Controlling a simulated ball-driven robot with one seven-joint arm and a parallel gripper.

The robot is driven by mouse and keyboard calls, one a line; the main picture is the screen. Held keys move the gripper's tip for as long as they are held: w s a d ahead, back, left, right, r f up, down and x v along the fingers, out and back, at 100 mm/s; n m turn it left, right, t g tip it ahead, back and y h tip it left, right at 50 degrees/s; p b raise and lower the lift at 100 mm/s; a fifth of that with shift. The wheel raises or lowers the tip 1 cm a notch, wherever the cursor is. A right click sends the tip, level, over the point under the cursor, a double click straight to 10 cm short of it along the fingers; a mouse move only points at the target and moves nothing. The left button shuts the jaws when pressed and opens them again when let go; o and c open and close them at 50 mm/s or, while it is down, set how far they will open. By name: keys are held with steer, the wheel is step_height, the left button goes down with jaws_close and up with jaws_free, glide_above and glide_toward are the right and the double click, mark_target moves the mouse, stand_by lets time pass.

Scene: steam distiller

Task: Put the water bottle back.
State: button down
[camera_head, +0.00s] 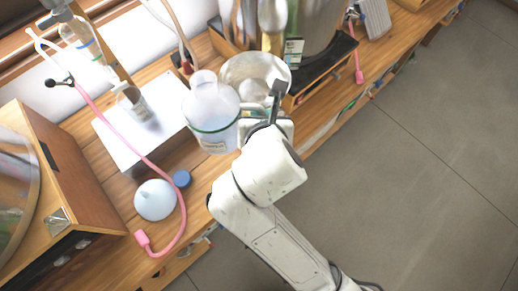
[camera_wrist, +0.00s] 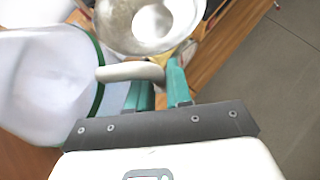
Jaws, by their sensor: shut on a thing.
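The water bottle (camera_head: 208,118) is a translucent, wide jug with a narrow neck, a green band and a label near its base. It is upright or nearly so, at the middle of the bench. My gripper (camera_head: 268,122) is at its right side, partly hidden by my wrist. In the wrist view, the bottle (camera_wrist: 45,75) fills the left. The teal fingers of my gripper (camera_wrist: 160,92) are shut on its pale handle (camera_wrist: 128,72). I cannot tell whether the bottle's base touches the bench.
A metal bowl (camera_head: 262,68) stands close behind the bottle. A pale flat-topped box (camera_head: 150,128) is to its left. A blue cap (camera_head: 182,178), a white rounded piece (camera_head: 155,200) and a pink hose (camera_head: 120,125) lie nearer. Bare wood (camera_head: 200,182) shows in front; open floor is right.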

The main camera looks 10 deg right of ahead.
step_height(320, 180, down, 18)
steer(key=b, duration=0.1)
steer(key=shift+f, duration=0.25)
steer(key=c, duration=1)
jaws_free()
steer(key=shift+s, duration=0.1)
steer(key=shift+c, duration=0.2)
steer(key=v, duration=1.2)
